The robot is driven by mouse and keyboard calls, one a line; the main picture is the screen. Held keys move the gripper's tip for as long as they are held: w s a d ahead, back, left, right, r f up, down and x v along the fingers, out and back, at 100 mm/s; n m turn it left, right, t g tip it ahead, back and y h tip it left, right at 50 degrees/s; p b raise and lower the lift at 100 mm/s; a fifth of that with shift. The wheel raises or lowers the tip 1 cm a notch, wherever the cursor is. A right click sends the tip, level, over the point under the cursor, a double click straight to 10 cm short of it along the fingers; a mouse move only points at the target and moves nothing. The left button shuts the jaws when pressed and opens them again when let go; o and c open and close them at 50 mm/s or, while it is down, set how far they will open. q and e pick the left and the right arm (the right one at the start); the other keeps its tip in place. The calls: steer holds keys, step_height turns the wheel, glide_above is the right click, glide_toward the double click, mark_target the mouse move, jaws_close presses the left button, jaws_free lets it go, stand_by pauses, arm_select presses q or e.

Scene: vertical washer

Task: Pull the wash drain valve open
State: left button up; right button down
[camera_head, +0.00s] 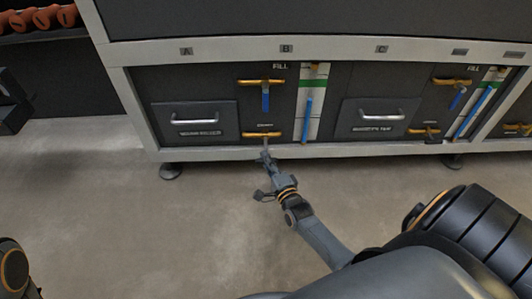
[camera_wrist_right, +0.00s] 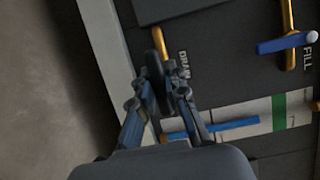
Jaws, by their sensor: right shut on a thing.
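The drain valve (camera_head: 262,134) is a yellow-orange fitting low on the washer's front panel, below the left FILL valve. In the right wrist view the yellow drain valve (camera_wrist_right: 161,44) shows beside the word DRAIN. My right gripper (camera_head: 265,157) reaches up to it from below, at the panel's lower edge. In the right wrist view my right gripper (camera_wrist_right: 160,90) is shut on the valve's dark handle, which lies between its fingers. The fingers hide much of the handle, so its exact angle is hard to tell. My left gripper is not in view.
The FILL valve (camera_head: 261,83) with its blue handle is above. A sight tube (camera_head: 307,115) stands to the right, a drawer (camera_head: 196,120) to the left. A second drain valve (camera_head: 424,130) is farther right. The washer's pale lower rail (camera_head: 220,154) runs just beneath. Floor in front is clear.

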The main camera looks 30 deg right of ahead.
steer(key=c, duration=1.8)
jaws_free()
steer(key=shift+s+a+f, duration=0.2)
steer(key=o, duration=0.5)
steer(key=shift+d+r, duration=0.1)
steer(key=shift+r, duration=0.05)
steer(key=s, duration=0.4)
steer(key=s+a, duration=0.1)
steer(key=s, duration=0.3)
steer(key=s+a, duration=0.1)
steer(key=s, duration=0.3)
